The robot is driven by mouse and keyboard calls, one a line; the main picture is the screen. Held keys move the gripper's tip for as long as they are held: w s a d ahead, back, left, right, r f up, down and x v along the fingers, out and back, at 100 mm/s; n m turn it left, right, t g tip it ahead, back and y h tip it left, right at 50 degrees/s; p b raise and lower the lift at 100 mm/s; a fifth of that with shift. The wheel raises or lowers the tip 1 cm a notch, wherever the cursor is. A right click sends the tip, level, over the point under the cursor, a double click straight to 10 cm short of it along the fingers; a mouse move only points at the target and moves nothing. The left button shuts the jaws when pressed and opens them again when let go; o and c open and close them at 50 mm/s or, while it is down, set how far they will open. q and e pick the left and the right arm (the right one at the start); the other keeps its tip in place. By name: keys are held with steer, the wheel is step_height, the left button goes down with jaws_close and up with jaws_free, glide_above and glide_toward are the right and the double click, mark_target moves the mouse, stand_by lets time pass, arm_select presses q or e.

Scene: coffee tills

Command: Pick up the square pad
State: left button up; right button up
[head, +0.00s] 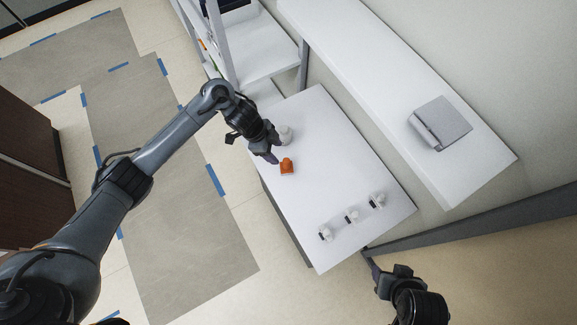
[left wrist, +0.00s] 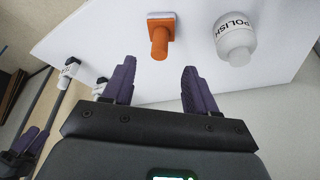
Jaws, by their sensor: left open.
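The square pad (head: 287,167) is orange with an upright knob-like handle and stands on the white table. In the left wrist view the pad (left wrist: 160,36) shows a square base with a pale edge, just beyond my fingertips. My left gripper (head: 274,156) is beside the pad, up and left of it in the head view. In the left wrist view its two purple fingers (left wrist: 157,68) are apart with nothing between them. My right gripper (head: 385,278) is at the bottom right, off the table; its finger opening is unclear.
A white bottle marked POLISH (left wrist: 236,42) stands beside the pad; it is partly behind my left gripper in the head view (head: 285,133). Several small white items (head: 352,216) stand along the table's near end. A grey box (head: 440,122) lies on the white shelf (head: 350,50). The table (head: 340,150) is clear mid-right.

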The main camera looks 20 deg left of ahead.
mark_target(285, 160)
arm_select(q)
steer(key=shift+d+p+x, duration=0.1)
steer(key=shift+p+x, duration=0.05)
steer(key=shift+x, duration=2.05)
steer(key=shift+d+p+x, duration=0.15)
steer(key=shift+x, duration=2.1)
steer(key=shift+r, duration=0.1)
steer(key=shift+c, duration=0.3)
jaws_close()
